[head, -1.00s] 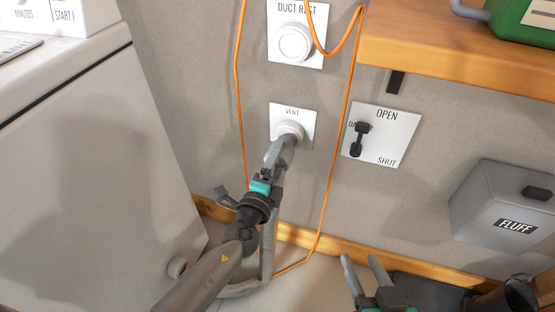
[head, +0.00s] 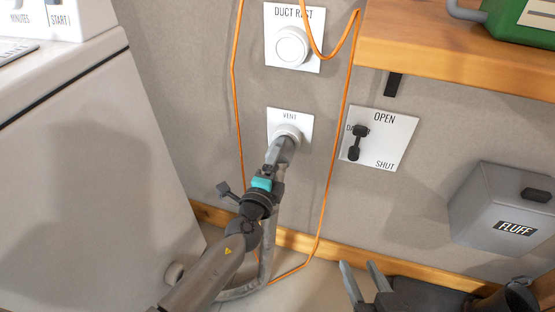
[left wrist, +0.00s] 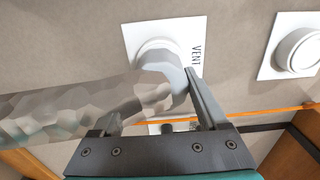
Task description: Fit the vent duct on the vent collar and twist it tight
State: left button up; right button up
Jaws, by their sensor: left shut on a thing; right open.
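The grey vent duct (head: 266,250) rises from the floor to the white VENT plate (head: 276,120). The pale round vent collar (head: 288,131) sticks out of that plate. My left gripper (head: 283,151) is shut on the duct's end, right in front of the collar. In the left wrist view the crinkled duct (left wrist: 80,107) lies between the fingers, and its smooth cuff meets the collar (left wrist: 150,52). The cuff covers part of the collar, so how deep it sits cannot be told. My right gripper (head: 363,278) is open and empty at the bottom.
An orange cord (head: 334,150) hangs in a loop around the vent. The DUCT REST collar (head: 291,45) is above it. A black lever on an OPEN/SHUT plate (head: 400,140), a grey FLUFF box (head: 505,210) and a wooden shelf (head: 450,60) are right. A white machine (head: 90,150) stands left.

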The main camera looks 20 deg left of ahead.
pick_arm(q)
jog(key=shift+w, duration=0.9)
jog(key=o, duration=1.4)
jog(key=shift+o, duration=0.2)
jog(key=shift+s, duration=0.1)
jog(key=shift+s, duration=0.55)
jog(key=s, duration=1.4)
jog(key=shift+a, duration=0.25)
